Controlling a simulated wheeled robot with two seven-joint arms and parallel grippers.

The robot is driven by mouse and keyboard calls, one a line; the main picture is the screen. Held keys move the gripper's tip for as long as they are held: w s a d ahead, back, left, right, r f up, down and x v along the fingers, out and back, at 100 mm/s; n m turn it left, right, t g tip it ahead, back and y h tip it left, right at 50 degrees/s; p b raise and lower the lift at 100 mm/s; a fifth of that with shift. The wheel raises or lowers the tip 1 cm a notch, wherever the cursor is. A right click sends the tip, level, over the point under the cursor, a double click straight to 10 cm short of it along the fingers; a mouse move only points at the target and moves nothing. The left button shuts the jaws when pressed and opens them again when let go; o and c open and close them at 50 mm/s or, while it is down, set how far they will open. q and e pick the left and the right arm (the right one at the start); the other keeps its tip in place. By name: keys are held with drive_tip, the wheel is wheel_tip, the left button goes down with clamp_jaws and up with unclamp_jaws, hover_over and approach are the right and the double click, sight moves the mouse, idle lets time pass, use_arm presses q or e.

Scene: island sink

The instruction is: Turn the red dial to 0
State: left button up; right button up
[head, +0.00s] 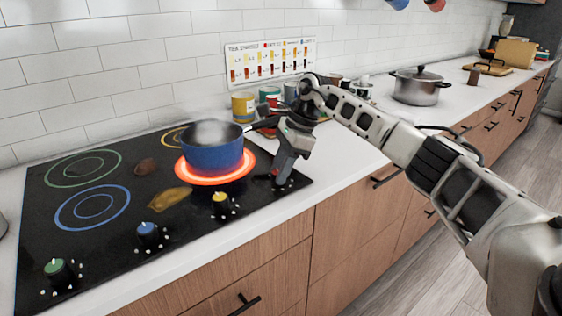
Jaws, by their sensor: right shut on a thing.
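My right gripper (281,180) reaches down over the right front corner of the black cooktop (110,255), at the end of the row of dials. It is shut on the red dial (275,172), which it mostly hides; only a small red patch shows. I cannot read the dial's setting. My left gripper is not in view.
Yellow (220,203), blue (148,232) and green (56,268) dials line the cooktop's front edge. Cans (243,107) stand behind my right arm. A lidded steel pot (418,87) sits farther along the counter. Brown food pieces (169,199) lie on the cooktop.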

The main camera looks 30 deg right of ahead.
drive_tip(key=shift+w+n+g, duration=0.1)
drive_tip(key=shift+n+g, duration=0.2)
drive_tip(key=shift+n, duration=0.6)
drive_tip(key=shift+n+g, duration=0.6)
drive_tip(key=shift+n, duration=0.7)
drive_tip(key=o, duration=1)
drive_tip(key=shift+r, duration=0.1)
